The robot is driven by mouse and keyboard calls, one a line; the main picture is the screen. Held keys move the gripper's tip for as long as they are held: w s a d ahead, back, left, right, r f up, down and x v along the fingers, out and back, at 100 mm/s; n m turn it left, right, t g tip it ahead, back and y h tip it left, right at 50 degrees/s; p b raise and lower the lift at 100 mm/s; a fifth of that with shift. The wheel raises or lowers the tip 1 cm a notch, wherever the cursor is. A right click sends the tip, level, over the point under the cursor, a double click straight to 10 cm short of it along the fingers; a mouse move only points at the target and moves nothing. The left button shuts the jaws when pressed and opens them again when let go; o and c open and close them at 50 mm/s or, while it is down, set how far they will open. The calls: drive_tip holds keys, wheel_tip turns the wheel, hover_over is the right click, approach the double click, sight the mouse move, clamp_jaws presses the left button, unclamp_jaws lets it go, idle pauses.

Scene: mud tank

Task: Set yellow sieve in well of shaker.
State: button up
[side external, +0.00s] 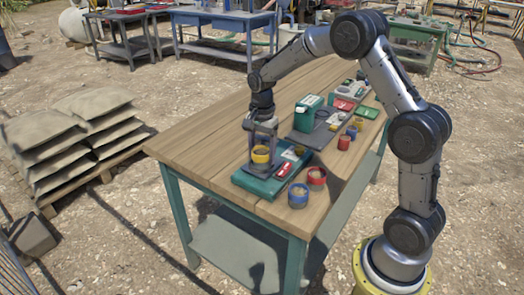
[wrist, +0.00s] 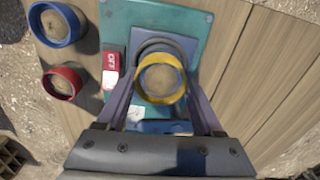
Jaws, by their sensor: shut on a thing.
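The yellow sieve (side external: 261,155) is a short round ring with a tan mesh. My gripper (side external: 262,150) is shut on it, pointing down over the shaker. In the wrist view the sieve (wrist: 162,79) sits between my two fingers (wrist: 162,92). The shaker (side external: 258,183) is a teal base plate at the near end of the table; in the wrist view its plate (wrist: 195,25) lies below the sieve. The round grey well (wrist: 163,46) shows partly behind the sieve, which covers most of it. I cannot tell whether the sieve touches the well.
A blue sieve (side external: 298,195) and a red sieve (side external: 317,177) stand beside the shaker. A red OFF switch (side external: 283,170) is on the shaker. Farther back are a green-and-white box (side external: 308,113) and several small rings. The table's left side (side external: 200,133) is clear wood.

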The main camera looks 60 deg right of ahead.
drive_tip(key=shift+f, duration=0.15)
drive_tip(key=o, duration=1.4)
drive_tip(key=shift+r, duration=3.75)
